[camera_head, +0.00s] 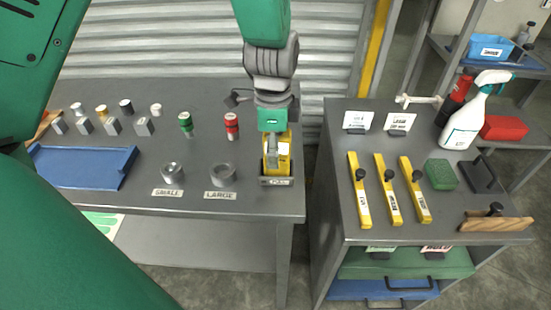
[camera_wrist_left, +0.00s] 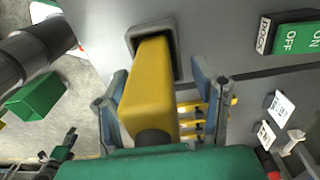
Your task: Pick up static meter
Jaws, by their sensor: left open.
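The static meter seems to be the yellow block-shaped device (camera_head: 283,155) standing upright in a grey holder (camera_head: 290,181) at the right end of the left table. My left gripper (camera_head: 273,135) is directly above it, pointing down, and partly hides it. In the left wrist view, the yellow device (camera_wrist_left: 150,85) stands between the two spread fingers of my left gripper (camera_wrist_left: 158,75), its far end in the holder's square opening (camera_wrist_left: 172,45). The fingers are open on either side; I cannot tell whether either touches it. My right gripper is not in view.
The left table (camera_head: 245,145) holds several small knobs, a blue tray (camera_head: 82,167) and two round sockets labelled SMALL (camera_head: 173,172) and LARGE (camera_head: 221,175). A cart (camera_head: 335,190) on the right carries yellow tools (camera_head: 359,185), a green block (camera_head: 440,175) and a spray bottle (camera_head: 468,120).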

